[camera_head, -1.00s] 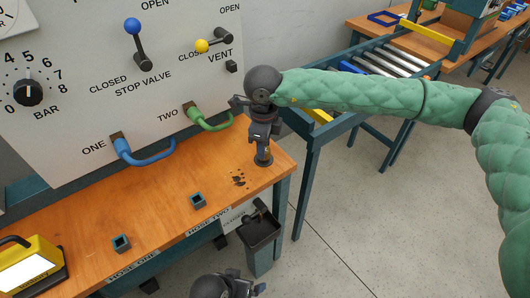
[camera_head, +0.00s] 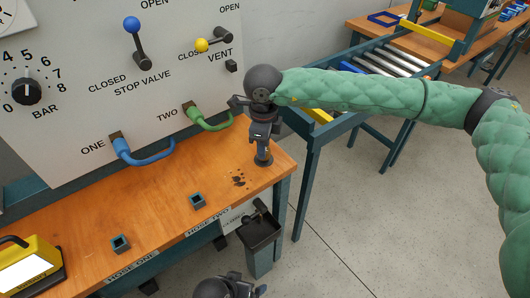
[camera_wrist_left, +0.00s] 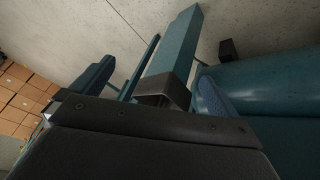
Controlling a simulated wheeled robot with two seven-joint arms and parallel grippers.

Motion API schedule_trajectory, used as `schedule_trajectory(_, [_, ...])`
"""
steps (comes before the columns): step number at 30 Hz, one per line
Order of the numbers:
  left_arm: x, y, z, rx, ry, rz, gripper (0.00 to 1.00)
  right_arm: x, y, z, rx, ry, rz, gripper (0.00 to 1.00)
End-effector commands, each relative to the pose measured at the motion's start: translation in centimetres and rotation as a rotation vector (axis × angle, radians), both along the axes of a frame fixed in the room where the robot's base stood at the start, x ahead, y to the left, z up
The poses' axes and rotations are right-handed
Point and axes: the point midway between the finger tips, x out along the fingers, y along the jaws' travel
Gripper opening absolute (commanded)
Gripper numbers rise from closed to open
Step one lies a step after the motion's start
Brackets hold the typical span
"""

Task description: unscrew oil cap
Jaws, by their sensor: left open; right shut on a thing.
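My right gripper (camera_head: 262,140) points down over the right end of the wooden bench. It is shut on a small dark upright piece (camera_head: 263,160) standing on the bench top; the fingers partly hide it, and I cannot tell for sure that it is the oil cap. Dark spots (camera_head: 238,179) lie on the wood just left of it. My left gripper (camera_head: 256,291) is at the bottom edge of the head view, below the bench front, mostly cut off.
The bench (camera_head: 160,210) carries two small square sockets and a yellow device (camera_head: 30,268). Behind it stands a panel (camera_head: 75,110) with a blue hose (camera_head: 148,158), a green hose (camera_head: 208,122) and valve levers. A roller conveyor (camera_head: 385,62) stands behind right.

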Motion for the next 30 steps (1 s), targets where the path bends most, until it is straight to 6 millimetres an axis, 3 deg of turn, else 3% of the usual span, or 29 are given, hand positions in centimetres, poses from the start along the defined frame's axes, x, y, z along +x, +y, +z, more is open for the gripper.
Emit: schedule_trajectory(30, [0.1, -0.2, -2.9, -0.002, -0.013, 0.007, 1.00, 0.0, 0.0, -0.1, -0.001, 0.000, 0.041, 0.04])
